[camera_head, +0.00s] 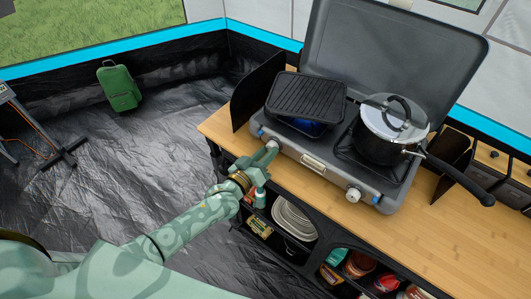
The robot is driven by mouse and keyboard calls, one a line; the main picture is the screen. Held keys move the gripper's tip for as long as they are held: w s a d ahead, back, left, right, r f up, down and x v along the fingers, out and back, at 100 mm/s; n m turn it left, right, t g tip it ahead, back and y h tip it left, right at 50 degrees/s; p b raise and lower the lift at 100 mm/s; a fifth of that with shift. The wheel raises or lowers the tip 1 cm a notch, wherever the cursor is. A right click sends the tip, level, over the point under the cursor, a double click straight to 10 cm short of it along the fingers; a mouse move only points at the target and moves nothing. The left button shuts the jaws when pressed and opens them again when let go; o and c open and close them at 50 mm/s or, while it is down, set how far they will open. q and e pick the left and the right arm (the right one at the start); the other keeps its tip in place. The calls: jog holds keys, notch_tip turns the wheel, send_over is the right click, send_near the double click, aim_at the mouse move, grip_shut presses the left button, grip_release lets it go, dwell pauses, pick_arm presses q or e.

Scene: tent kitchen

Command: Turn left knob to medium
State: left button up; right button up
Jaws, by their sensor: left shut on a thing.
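The grey camping stove (325,158) stands on the wooden counter with its lid raised. My left gripper is shut on this knob, with my arm reaching in from the lower left. The knob's exact angle cannot be made out. The right knob (354,195) is white and uncovered. Blue shows under the black griddle (308,95) on the left burner. My right gripper is not in view.
A black pot with a glass lid (388,122) sits on the right burner, its handle pointing right. The wooden counter (420,228) is bare in front of the stove. Shelves below hold plates (293,217) and jars.

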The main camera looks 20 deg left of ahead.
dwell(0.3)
pick_arm(q)
jog(key=o, duration=1)
jog(key=shift+c, duration=0.2)
jog(key=shift+s, duration=0.15)
jog(key=p+v, duration=0.2)
jog(key=v, duration=1.4)
